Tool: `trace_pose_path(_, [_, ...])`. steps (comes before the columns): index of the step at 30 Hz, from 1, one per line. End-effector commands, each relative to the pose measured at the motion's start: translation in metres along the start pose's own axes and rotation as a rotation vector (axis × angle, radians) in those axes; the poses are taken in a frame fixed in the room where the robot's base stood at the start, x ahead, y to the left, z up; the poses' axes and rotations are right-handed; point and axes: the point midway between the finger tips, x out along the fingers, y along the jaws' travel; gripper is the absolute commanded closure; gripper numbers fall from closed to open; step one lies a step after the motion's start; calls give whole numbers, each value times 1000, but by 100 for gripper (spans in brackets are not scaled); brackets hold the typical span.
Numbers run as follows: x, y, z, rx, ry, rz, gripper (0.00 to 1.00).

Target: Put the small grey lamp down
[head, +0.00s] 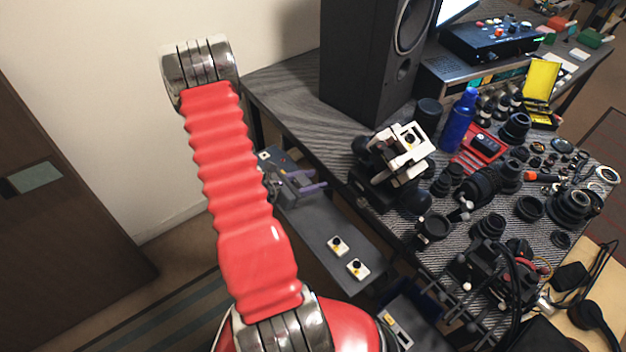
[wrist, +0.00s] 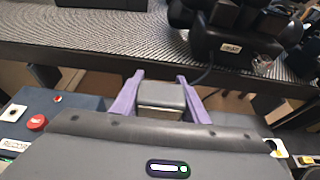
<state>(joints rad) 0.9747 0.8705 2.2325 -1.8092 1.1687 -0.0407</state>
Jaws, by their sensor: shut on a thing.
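My gripper (wrist: 160,78) has purple fingers, with one on each side of the small grey lamp (wrist: 162,95). It is shut on the lamp, which shows as a grey block with a paler lower face. In the head view my gripper (head: 302,187) is in front of the bench's near left edge, below the speaker. I cannot make out the lamp clearly in that view. In the wrist view the bench (wrist: 100,42) crosses the picture beyond the fingertips, with a dark gap under its edge. The lamp appears apart from the bench.
A black speaker (head: 362,60) stands at the bench's back left. A white and black device (head: 402,152) stands near its front edge. A blue bottle (head: 458,118) and several lens parts crowd the right. The bench top (head: 290,85) left of the speaker is bare.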

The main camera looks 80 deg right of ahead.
Motion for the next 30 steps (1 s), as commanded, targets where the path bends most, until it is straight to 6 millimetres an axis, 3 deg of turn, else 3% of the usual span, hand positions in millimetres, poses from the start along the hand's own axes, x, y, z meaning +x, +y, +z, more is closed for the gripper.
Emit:
trace_pose_path(5, [-13, 13, -2, -13, 0, 35, 88])
trace_pose_path(11, [-54, 47, -12, -55, 1, 140, 88])
trace_pose_path(21, [-157, 106, -35, -151, 3, 370, 88])
trace_pose_path(30, [-256, 136, -61, -236, 4, 572, 88])
